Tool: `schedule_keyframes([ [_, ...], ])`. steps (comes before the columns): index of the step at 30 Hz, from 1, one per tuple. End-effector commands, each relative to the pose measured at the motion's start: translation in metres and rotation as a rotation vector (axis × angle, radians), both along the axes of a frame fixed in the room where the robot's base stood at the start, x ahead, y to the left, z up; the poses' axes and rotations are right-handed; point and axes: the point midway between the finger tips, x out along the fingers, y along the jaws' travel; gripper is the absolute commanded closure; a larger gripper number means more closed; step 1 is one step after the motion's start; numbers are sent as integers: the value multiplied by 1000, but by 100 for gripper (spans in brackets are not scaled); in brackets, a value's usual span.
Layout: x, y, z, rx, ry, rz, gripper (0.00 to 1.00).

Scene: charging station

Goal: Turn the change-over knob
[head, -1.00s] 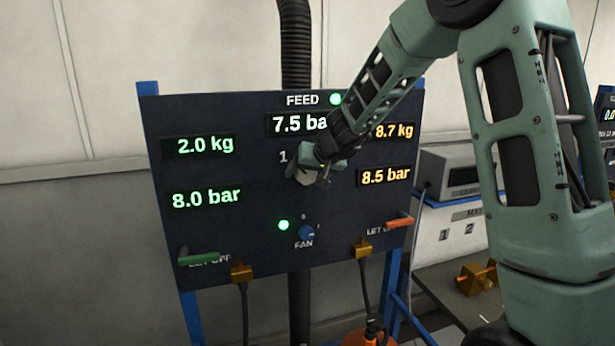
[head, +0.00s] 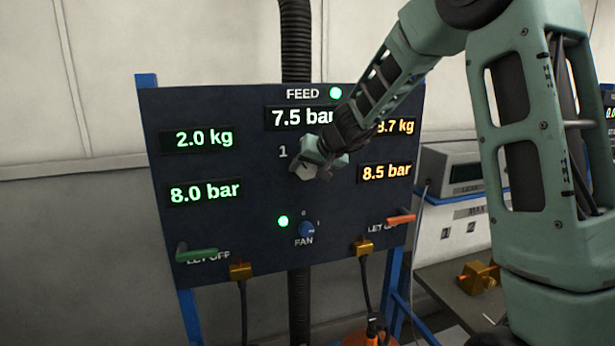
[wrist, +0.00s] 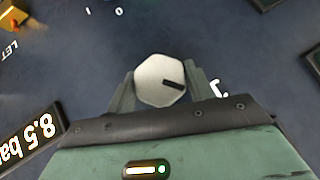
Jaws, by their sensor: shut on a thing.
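The change-over knob (wrist: 160,80) is a pale, many-sided knob with a black pointer mark, on the dark blue panel (head: 260,255). In the wrist view its pointer runs from the middle toward the right and slightly down. My gripper (wrist: 160,84) is shut on the knob, with one finger on each side of it. In the head view my gripper (head: 314,164) is at the panel just under the 7.5 bar display, and it partly covers the knob. A "1" label (head: 283,152) shows to the left of the knob. The label on its right is hidden behind my gripper.
The fan knob (head: 306,229) is below, with a lit green lamp (head: 283,221) beside it. A green lever (head: 197,251) is at the lower left and an orange lever (head: 401,219) at the lower right. Displays flank the knob. My arm covers part of the 8.7 kg display.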

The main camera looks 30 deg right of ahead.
Motion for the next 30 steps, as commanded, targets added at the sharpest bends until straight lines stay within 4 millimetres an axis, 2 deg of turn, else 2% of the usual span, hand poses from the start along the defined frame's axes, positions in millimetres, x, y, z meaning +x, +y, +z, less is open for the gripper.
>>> schedule_keyframes([
  [1,0,-1,-7,24,-12,-1,70],
  [6,0,-2,-10,137,-45,-2,70],
  [30,-1,-3,-14,715,-208,-1,70],
])
